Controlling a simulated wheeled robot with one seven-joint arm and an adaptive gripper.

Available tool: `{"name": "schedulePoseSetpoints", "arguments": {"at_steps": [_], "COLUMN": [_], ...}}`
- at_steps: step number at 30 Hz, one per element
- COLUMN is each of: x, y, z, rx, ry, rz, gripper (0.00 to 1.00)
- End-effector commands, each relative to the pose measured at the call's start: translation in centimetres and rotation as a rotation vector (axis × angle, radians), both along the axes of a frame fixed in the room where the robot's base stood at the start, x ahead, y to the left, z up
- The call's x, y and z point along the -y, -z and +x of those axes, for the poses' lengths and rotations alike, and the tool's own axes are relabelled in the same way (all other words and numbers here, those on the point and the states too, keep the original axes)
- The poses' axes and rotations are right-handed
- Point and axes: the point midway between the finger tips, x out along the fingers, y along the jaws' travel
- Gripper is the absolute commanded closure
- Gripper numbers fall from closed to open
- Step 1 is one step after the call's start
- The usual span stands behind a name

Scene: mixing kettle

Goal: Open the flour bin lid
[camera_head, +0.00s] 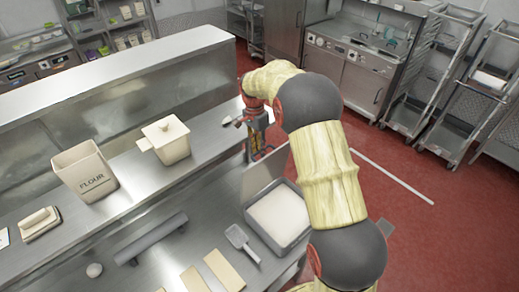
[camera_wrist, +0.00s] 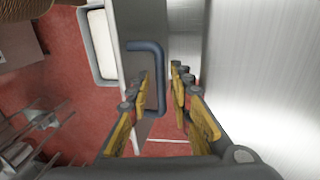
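The flour bin (camera_head: 249,219) is a square metal bin at the counter's right end, with white flour (camera_head: 278,214) exposed inside. Its grey lid (camera_head: 262,178) stands raised and tilted at the bin's back edge. In the wrist view the lid (camera_wrist: 134,20) is a grey panel with a blue-grey bar handle (camera_wrist: 160,75). My gripper (camera_wrist: 161,75) has its fingers apart, with the handle's long bar between them. I see no firm grip on it.
A canister marked FLOUR (camera_head: 92,182) and a cream lidded pot (camera_head: 172,150) stand on the raised shelf. A rolling pin (camera_head: 150,240) and a scoop (camera_head: 240,238) lie left of the bin. Red floor is open at the right.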

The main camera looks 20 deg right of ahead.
Motion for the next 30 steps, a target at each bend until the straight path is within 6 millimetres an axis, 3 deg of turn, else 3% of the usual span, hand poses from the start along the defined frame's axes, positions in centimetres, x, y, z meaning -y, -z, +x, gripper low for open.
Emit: {"name": "schedulePoseSetpoints", "arguments": {"at_steps": [22,26,30], "x": [0.0,0.3,0.9], "y": [-0.6,-0.7,-0.6], "z": [0.4,-0.3,-2.3], "rx": [0.016,0.017,0.012], "ry": [0.000,0.000,0.001], "rz": [-0.001,0.000,-0.001], "gripper": [0.72,0.72,0.72]}}
